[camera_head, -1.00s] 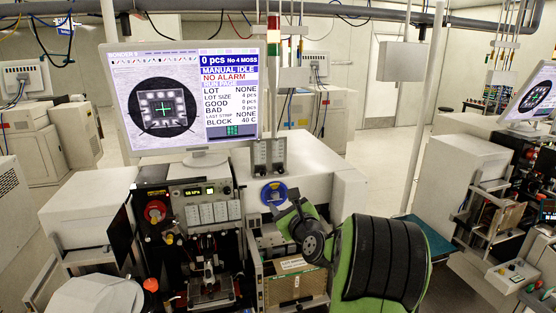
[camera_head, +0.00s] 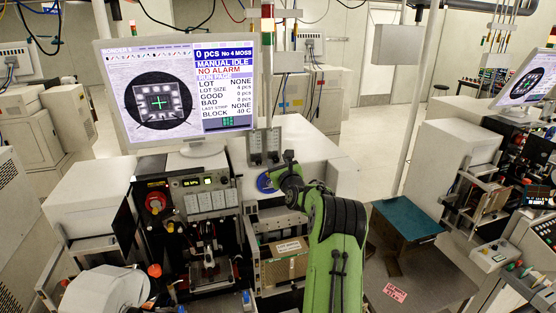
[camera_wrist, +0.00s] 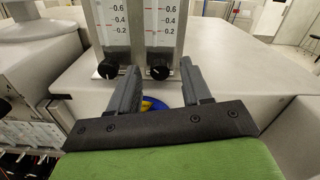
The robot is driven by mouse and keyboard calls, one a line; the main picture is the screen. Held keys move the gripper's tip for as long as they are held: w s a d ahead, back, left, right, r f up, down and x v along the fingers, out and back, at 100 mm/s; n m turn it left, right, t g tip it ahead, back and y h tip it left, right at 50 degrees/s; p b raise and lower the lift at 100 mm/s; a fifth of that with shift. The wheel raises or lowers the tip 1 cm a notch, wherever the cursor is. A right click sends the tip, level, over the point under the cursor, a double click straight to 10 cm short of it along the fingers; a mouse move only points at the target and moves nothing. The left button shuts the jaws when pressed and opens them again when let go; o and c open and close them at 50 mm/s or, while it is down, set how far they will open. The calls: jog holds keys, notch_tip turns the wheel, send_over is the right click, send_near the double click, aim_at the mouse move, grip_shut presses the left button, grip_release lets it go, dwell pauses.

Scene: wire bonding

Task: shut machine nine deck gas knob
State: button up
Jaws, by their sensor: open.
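Two flow meters (camera_head: 264,146) stand side by side on the machine's deck below the big screen. In the wrist view each has a clear scale tube and a black knob at its foot, a left knob (camera_wrist: 108,68) and a right knob (camera_wrist: 159,67). My gripper (camera_wrist: 159,72) is open and empty, pointing at the meters. The right knob shows between its fingertips, the left knob just outside the left finger. I cannot tell how far the fingers are from the knob. In the head view my gripper (camera_head: 288,158) is just right of the meters.
A blue ring with a yellow middle (camera_wrist: 150,104) lies below, partly hidden by my gripper; it also shows in the head view (camera_head: 265,182). The screen (camera_head: 180,90) stands behind left. The white deck (camera_wrist: 240,60) is clear on the right. A signal tower pole (camera_head: 267,70) rises behind the meters.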

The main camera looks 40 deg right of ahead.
grip_shut()
dwell(0.3)
jog(key=m+p, duration=0.1)
jog(key=m, duration=0.2)
jog(key=shift+m+p, duration=0.45)
jog(key=shift+m, duration=0.95)
grip_release()
